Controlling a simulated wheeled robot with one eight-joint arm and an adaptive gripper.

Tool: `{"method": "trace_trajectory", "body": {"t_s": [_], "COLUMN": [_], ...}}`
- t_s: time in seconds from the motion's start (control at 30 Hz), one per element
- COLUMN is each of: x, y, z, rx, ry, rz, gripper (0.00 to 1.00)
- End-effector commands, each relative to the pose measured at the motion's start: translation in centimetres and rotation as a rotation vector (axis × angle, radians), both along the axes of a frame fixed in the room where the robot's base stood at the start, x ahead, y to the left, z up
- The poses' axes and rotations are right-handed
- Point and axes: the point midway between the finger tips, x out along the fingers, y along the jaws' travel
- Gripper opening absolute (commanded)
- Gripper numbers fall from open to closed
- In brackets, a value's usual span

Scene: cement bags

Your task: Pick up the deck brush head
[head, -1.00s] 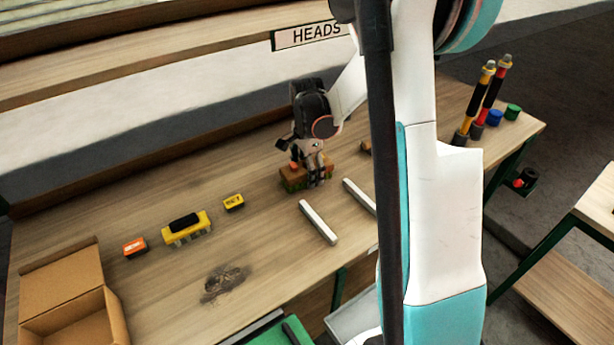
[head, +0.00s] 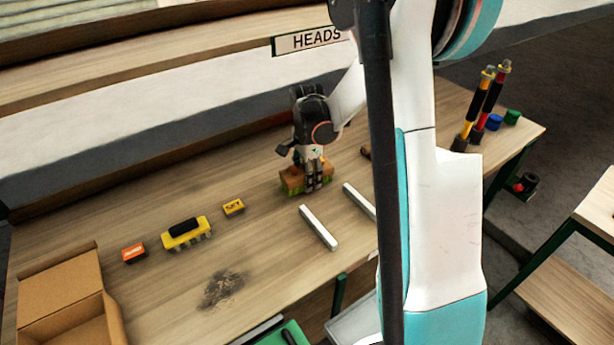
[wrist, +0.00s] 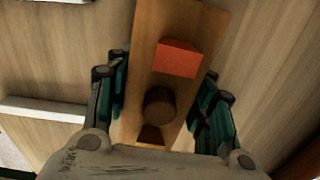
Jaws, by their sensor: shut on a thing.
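The deck brush head is a long wooden block (head: 292,181) with greenish bristles below, on the bench in the head view. My gripper (head: 314,178) points down over it and is shut on it across its width. In the wrist view the wooden block (wrist: 185,25) runs between the two fingers of my gripper (wrist: 162,100). An orange-red square patch and a dark round socket show on its top. I cannot tell whether the bristles still touch the bench.
A yellow brush head (head: 185,235) with grey bristles, an orange block (head: 133,253) and a small yellow block (head: 233,207) lie to the left. Two pale bars (head: 319,228) lie in front. An open cardboard box (head: 65,300) stands at front left. Upright handles (head: 480,105) stand at far right.

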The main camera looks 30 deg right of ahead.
Motion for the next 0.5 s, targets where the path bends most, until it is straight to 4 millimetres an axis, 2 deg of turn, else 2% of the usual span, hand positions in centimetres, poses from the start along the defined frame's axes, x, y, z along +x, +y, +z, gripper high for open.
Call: {"method": "trace_trajectory", "body": {"t_s": [0.27,0.5], "x": [-0.1,0.0], "y": [0.0,0.0], "z": [4.6,10.9], "rx": [0.000,0.000], "ry": [0.000,0.000], "rz": [0.000,0.000], "gripper": [0.09,0.09]}}
